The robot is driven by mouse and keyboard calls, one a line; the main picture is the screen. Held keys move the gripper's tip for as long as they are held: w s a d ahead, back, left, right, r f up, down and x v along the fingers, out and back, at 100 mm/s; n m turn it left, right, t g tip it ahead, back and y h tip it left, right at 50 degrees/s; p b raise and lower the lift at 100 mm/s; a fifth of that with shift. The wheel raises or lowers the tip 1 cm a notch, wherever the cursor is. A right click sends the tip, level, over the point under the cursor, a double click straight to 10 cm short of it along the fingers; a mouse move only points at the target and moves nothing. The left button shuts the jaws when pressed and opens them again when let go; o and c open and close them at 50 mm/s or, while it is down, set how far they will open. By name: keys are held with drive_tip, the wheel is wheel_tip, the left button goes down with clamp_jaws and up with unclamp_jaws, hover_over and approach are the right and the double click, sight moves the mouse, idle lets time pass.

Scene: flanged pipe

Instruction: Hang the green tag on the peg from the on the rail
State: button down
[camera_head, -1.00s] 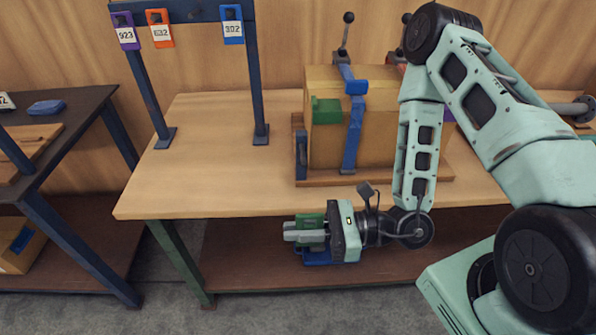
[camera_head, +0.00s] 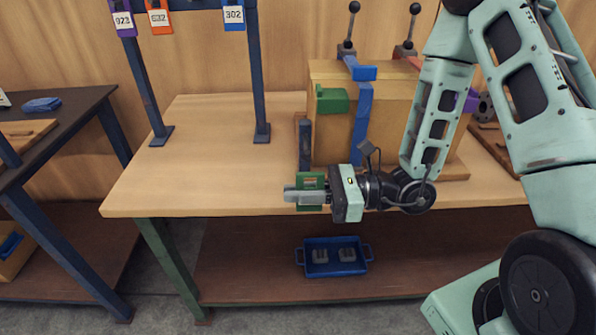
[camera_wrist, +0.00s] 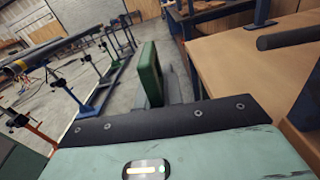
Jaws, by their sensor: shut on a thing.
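My gripper (camera_head: 305,192) is shut on the green tag (camera_head: 312,181), holding it in front of the bench's front edge, about level with the top. The green tag also stands upright between the fingers in the wrist view (camera_wrist: 150,75). The rail (camera_head: 190,4) is a dark blue bar on two posts at the back left of the bench, cut off by the top of the head view. A purple tag (camera_head: 123,18), an orange tag (camera_head: 160,18) and a blue tag (camera_head: 233,15) hang from it. A gap shows between the orange and blue tags; the pegs are barely visible.
A wooden box (camera_head: 385,110) with blue and green clamp parts and upright levers stands right of the rail. A blue tray (camera_head: 333,258) with grey pieces sits on the lower shelf. The bench top (camera_head: 205,185) is clear at left. A dark side table (camera_head: 75,115) stands farther left.

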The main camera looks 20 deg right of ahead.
drive_tip(key=w+d+p, duration=0.2)
drive_tip(key=w+d, duration=0.1)
drive_tip(key=w, duration=0.7)
drive_tip(key=shift+w+d, duration=0.2)
drive_tip(key=shift+f, duration=0.1)
drive_tip(key=shift+f, duration=0.15)
drive_tip(key=c, duration=1.5)
unclamp_jaws()
drive_tip(key=shift+c, duration=0.2)
drive_tip(key=shift+d, duration=0.1)
